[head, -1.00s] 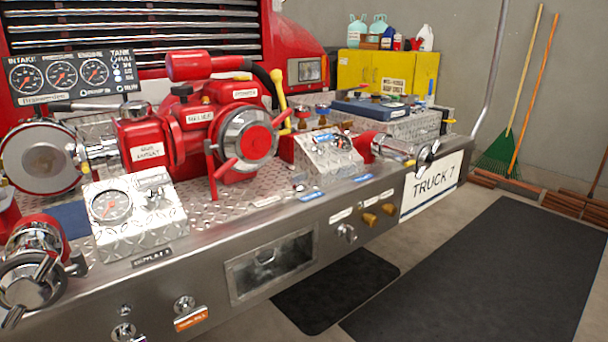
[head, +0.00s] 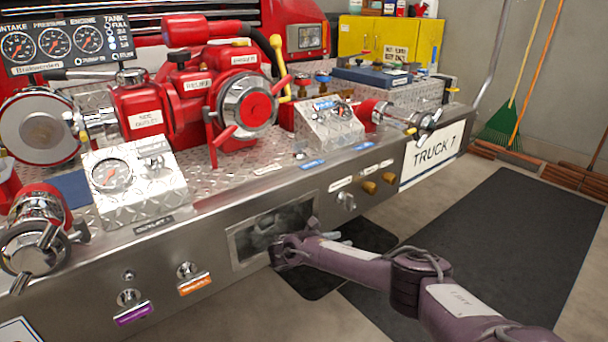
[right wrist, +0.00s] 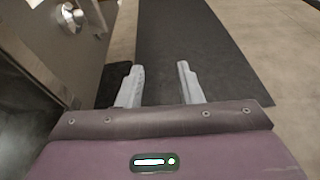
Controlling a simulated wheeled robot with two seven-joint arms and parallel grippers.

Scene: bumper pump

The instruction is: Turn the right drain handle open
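Silver knobs stand on the bumper's front face. One silver knob (head: 346,200) is right of the window recess; two more, an orange-labelled knob (head: 187,269) and a purple-labelled knob (head: 128,297), are left of it. I cannot read which is the right drain handle. My right gripper (head: 336,238) is low in front of the recess, apart from the knobs, partly hidden by my arm. In the right wrist view its two pale fingers (right wrist: 158,86) are spread and empty. A silver knob (right wrist: 70,17) shows at the upper left there. My left gripper is out of view.
The steel bumper (head: 215,222) carries a red pump (head: 170,115), gauges and outlets. Two brass caps (head: 369,187) sit right of the silver knob. A dark mat (head: 480,250) covers the open floor at the right. A TRUCK 7 plate (head: 432,150) is on the bumper's right end.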

